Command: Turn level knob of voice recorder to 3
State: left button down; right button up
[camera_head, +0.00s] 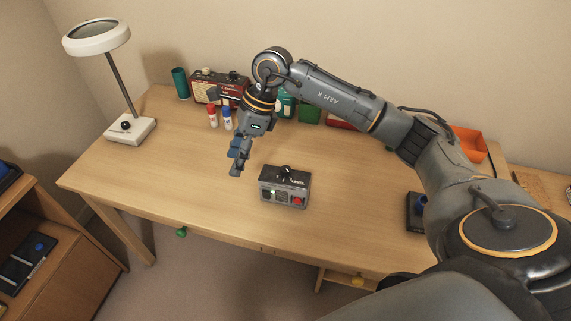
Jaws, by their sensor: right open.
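A small grey box with a black knob (286,170) on top and a red button on its front, likely the voice recorder (270,189), stands near the middle of the desk. White marks show beside the knob, but they are too small to read. My right gripper (236,170) hangs pointing down over the desk, to the left of the recorder and apart from it. It is open and empty. My left gripper is not in view.
On the desk (160,180), a lamp (130,131) stands at the left. A dark device (415,212) sits at the right. The desk's left part is clear.

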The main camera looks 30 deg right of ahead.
aim_at(286, 168)
jog(key=d+r+h, duration=0.3)
jog(key=d+h, duration=0.2)
jog(key=d, duration=0.8)
jog(key=shift+m+g, duration=0.3)
jog(key=shift+g, duration=0.1)
notch_tip(286, 168, down, 14)
jog(key=p, duration=0.2)
jog(key=shift+s+p, duration=0.15)
jog(key=shift+p, duration=0.2)
grip_shut()
